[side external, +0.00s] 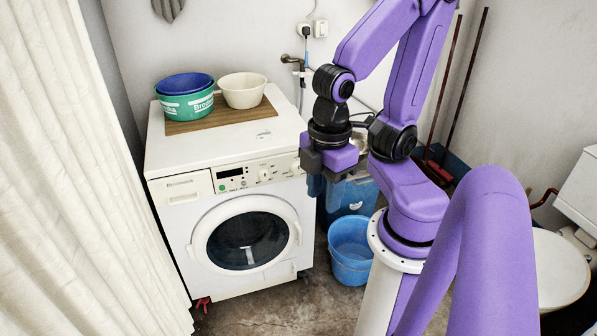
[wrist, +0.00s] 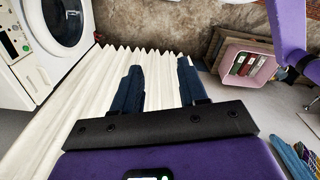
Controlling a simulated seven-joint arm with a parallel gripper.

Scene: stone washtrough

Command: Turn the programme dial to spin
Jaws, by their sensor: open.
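A white washing machine (side external: 170,230) stands against the wall with its round door shut. Its front panel (side external: 232,178) carries a small display, buttons and a round knob (side external: 264,174). Another knob (side external: 296,166) shows at the panel's right end; I cannot tell which is the programme dial or read its setting. My gripper (side external: 324,190) hangs to the right of the panel, apart from it, with its blue fingers open and empty. In the wrist view my gripper's fingers (wrist: 158,82) are spread, and part of the panel (wrist: 14,42) shows at the upper left.
A green tub (side external: 187,106) with a blue basin inside and a cream bowl (side external: 243,90) sit on the machine's top. A blue bucket (side external: 350,262) stands on the floor at right. A white curtain (side external: 70,180) hangs at left. The wrist view shows a pink crate (wrist: 262,70).

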